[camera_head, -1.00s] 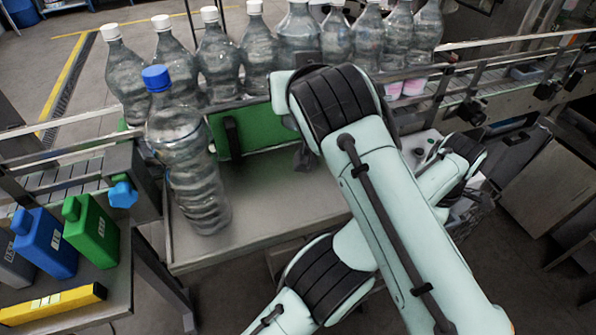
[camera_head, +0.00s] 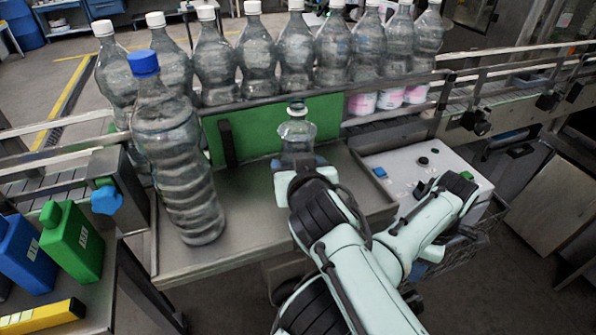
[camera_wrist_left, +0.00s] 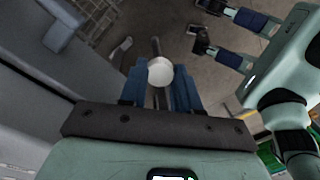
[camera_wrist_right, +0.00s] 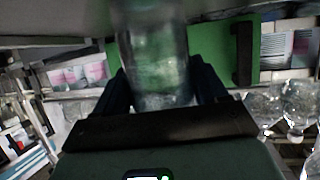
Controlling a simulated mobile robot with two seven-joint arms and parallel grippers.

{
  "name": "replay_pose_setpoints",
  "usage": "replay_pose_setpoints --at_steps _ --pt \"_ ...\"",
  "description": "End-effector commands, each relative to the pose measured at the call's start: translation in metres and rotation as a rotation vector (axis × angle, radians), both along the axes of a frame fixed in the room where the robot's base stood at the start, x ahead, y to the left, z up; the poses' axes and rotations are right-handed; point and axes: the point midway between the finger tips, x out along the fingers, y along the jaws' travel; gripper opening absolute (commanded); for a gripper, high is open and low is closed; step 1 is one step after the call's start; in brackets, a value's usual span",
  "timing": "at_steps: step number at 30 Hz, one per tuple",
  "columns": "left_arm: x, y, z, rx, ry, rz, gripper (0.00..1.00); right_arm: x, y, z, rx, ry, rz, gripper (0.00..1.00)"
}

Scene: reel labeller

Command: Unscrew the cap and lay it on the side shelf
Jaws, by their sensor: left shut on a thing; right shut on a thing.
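In the left wrist view, a round white cap (camera_wrist_left: 160,71) sits between the blue fingers of my left gripper (camera_wrist_left: 160,82), shut on it above the floor. In the head view that gripper (camera_head: 424,262) is small, low at the right by a wire basket. My right gripper (camera_head: 298,165) is shut on a clear bottle (camera_head: 297,137), upright in front of the green panel (camera_head: 255,135). The bottle also fills the middle of the right wrist view (camera_wrist_right: 155,65). Its top is too small to read clearly. I cannot tell which surface is the side shelf.
A large blue-capped bottle (camera_head: 175,150) stands on the metal table (camera_head: 250,235) at the left. White-capped bottles line the conveyor behind. A control box (camera_head: 400,165) is at the right.

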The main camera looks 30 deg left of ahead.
Motion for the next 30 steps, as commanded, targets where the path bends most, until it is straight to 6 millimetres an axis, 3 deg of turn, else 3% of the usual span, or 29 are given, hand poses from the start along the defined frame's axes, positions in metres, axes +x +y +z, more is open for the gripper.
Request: replay_pose_setpoints --at_steps 14,15,16,17,29,30 --pt "-0.0009 0.0000 -0.0061 0.000 0.002 0.000 0.00 0.0000 0.0000 -0.0047 0.004 -0.003 0.001 0.00" --pt "-0.0007 0.0000 -0.0055 0.000 0.002 0.000 0.00 0.0001 -0.0002 -0.0061 0.000 0.000 0.000 0.82" --pt "-0.0007 0.0000 -0.0051 0.000 0.002 0.000 0.00 0.0001 -0.0002 -0.0058 0.000 0.000 0.000 0.92" --pt "-0.0007 0.0000 -0.0050 0.000 0.002 0.000 0.00 0.0001 -0.0002 -0.0056 0.000 0.000 0.000 0.98" --pt "0.0000 0.0000 0.0002 0.000 0.000 0.000 0.00 -0.0008 -0.0005 -0.0004 0.002 -0.002 0.001 0.98" --pt "-0.0010 0.0000 -0.0075 0.000 0.002 0.000 0.00 -0.0052 -0.0030 -0.0003 0.005 -0.002 0.002 0.98"
